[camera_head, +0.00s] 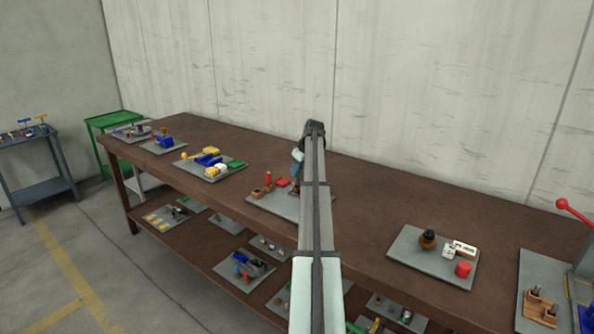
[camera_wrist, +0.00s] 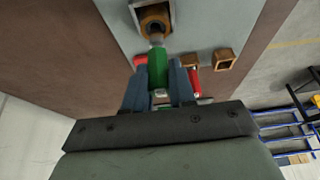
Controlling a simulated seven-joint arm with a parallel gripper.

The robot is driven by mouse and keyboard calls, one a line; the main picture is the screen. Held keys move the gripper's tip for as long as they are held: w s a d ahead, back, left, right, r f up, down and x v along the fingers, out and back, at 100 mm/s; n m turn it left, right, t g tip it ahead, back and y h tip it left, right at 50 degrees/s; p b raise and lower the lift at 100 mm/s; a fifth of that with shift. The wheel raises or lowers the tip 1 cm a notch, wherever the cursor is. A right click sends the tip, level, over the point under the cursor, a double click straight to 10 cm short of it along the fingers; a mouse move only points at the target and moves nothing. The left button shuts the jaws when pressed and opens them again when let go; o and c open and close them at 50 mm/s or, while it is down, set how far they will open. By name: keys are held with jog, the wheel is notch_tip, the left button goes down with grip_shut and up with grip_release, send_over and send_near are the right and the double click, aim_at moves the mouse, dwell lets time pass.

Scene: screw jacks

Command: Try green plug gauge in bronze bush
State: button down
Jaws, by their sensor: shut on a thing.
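In the wrist view my gripper (camera_wrist: 161,82) is shut on the green plug gauge (camera_wrist: 158,70), with one blue-grey finger on each side. The gauge's grey metal end (camera_wrist: 156,41) points at the bronze bush (camera_wrist: 155,14), which is set in a pale square block (camera_wrist: 137,12). The metal end overlaps the near edge of the bush's dark opening. I cannot tell whether it touches or has entered. In the head view my arm hides the gauge and most of the work plate's right side.
The grey plate (camera_head: 290,207) also bears red pieces (camera_head: 268,177) and brown square holders (camera_head: 262,191). In the wrist view a brown holder (camera_wrist: 224,58) and a red piece (camera_wrist: 194,84) lie close right of my fingers. Bare brown bench (camera_head: 370,215) separates this plate from another plate (camera_head: 410,255).

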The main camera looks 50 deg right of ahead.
jog(key=shift+f, duration=0.8)
dwell(1.3)
jog(key=shift+r, duration=0.15)
jog(key=shift+r, duration=0.6)
jog(key=shift+r, duration=0.1)
jog(key=shift+r, duration=2)
